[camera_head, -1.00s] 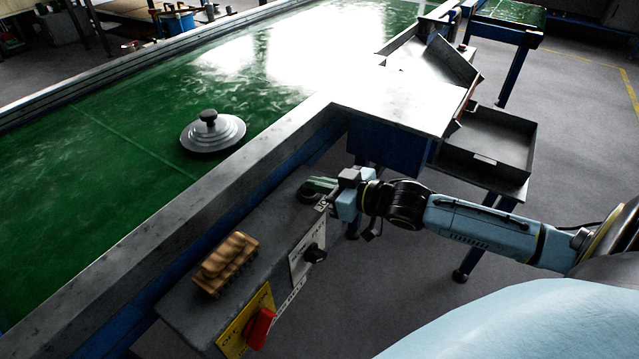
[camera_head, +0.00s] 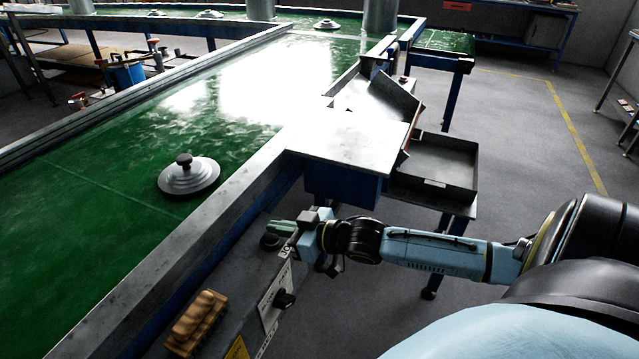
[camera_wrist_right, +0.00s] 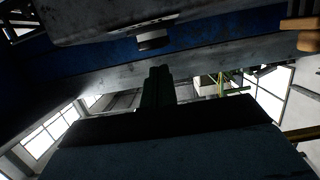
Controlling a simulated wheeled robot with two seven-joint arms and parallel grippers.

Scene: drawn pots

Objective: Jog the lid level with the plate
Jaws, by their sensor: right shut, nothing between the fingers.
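The lid (camera_head: 188,176), a grey stepped disc with a black knob, lies on the green belt (camera_head: 110,215). The bare metal plate (camera_head: 350,138) is at the belt's near side, right of the lid and farther along. My right gripper (camera_head: 275,228) is shut and empty over the grey control box (camera_head: 235,285), just above a round dark button (camera_head: 269,242). I cannot tell whether it touches the button. My left gripper is out of view.
More lids (camera_head: 326,24) sit far along the belt. A metal rail (camera_head: 200,240) edges the belt.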

